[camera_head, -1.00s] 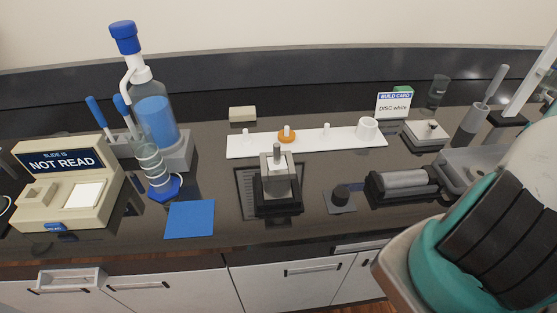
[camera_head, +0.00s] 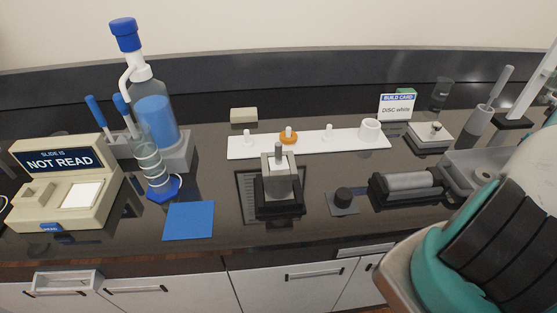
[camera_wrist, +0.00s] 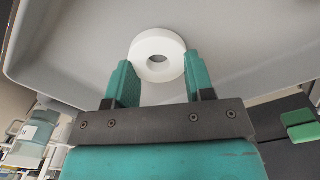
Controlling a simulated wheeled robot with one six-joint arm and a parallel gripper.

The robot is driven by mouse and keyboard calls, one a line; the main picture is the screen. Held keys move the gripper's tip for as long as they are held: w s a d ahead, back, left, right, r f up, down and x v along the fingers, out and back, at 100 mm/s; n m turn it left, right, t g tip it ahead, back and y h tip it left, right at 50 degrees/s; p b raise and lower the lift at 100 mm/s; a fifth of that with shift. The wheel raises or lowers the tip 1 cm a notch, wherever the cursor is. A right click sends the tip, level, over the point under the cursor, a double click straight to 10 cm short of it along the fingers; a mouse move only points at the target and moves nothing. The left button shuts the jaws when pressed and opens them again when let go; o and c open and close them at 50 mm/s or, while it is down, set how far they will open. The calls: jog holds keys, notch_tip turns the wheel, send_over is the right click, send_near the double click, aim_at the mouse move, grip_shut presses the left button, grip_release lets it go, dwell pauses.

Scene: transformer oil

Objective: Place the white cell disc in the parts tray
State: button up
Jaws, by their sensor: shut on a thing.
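The white cell disc (camera_wrist: 157,55), a thick ring with a central hole, sits between the green fingertips of my gripper (camera_wrist: 159,84) in the wrist view. The gripper is shut on it. A broad pale grey surface with a rounded edge, apparently the parts tray (camera_wrist: 85,45), fills the view behind the disc. I cannot tell whether the disc touches it. In the head view the grey tray (camera_head: 456,160) stands at the right end of the counter, partly covered by my arm. A grey ring shape (camera_head: 484,176) shows inside it. My fingers are hidden there.
A white peg strip (camera_head: 255,146) carries an orange ring (camera_head: 288,138) and a white cup-like piece (camera_head: 370,129). A build card (camera_head: 397,106) reads "DISC white". A black roller unit (camera_head: 408,184) lies just left of the tray. A press-like block (camera_head: 279,190) stands mid-counter.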

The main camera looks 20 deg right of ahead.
jog(key=shift+f, duration=0.25)
jog(key=o, duration=1.3)
notch_tip(320, 180, up, 17)
jog(key=b, duration=0.3)
jog(key=shift+r+b, duration=0.2)
jog(key=shift+b, duration=0.1)
